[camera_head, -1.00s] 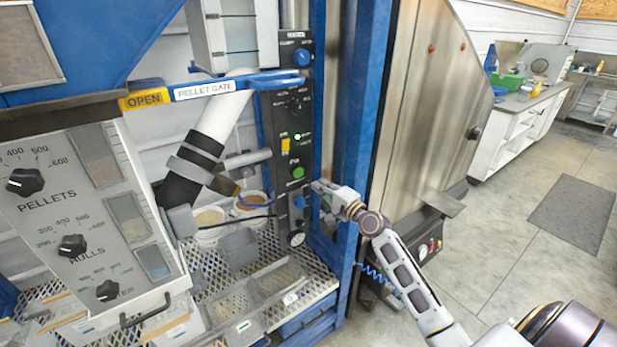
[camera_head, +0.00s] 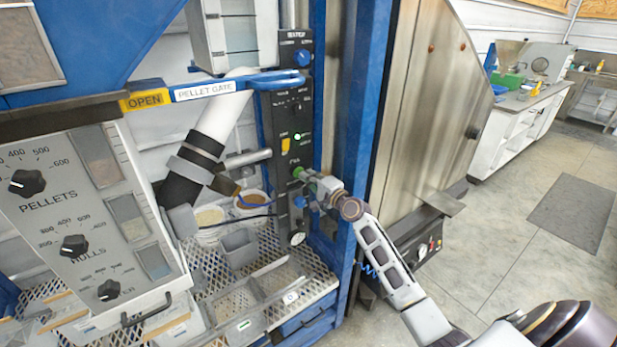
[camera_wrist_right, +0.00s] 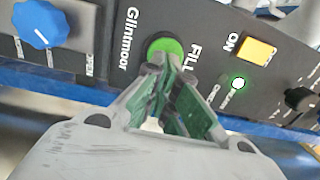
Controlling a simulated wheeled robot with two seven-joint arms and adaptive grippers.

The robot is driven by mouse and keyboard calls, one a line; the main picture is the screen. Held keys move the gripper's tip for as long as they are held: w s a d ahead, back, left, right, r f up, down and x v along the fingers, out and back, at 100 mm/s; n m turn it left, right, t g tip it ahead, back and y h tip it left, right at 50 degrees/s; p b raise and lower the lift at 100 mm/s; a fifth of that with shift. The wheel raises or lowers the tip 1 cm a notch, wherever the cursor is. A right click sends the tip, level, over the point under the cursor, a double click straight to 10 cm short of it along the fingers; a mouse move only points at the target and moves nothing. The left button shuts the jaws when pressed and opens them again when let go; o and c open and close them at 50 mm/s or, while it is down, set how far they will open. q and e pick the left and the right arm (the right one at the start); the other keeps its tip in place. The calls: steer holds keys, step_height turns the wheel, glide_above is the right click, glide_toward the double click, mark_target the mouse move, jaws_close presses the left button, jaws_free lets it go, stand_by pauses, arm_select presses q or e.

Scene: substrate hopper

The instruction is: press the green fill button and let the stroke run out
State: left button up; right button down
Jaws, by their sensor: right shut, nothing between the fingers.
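The green fill button (camera_head: 298,171) is on the black control panel (camera_head: 289,219), with the word FILL beside it. In the right wrist view the green button (camera_wrist_right: 166,46) shows just past the fingertips, which cover its lower edge. My right gripper (camera_head: 305,178) is shut and empty, with its tips (camera_wrist_right: 157,64) at the button. They look to be touching it or very close; I cannot tell whether the button is pressed in. My left gripper is not in view.
A yellow ON switch (camera_wrist_right: 257,50) and a lit green lamp (camera_wrist_right: 238,83) are near the button. A blue knob (camera_wrist_right: 41,24) is on its other side. A blue post (camera_head: 357,130) stands right of the panel. Grey bins (camera_head: 238,249) sit on the mesh shelf below.

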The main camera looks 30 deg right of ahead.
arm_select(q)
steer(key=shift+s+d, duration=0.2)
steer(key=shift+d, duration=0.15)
arm_select(e)
steer(key=shift+w, duration=0.1)
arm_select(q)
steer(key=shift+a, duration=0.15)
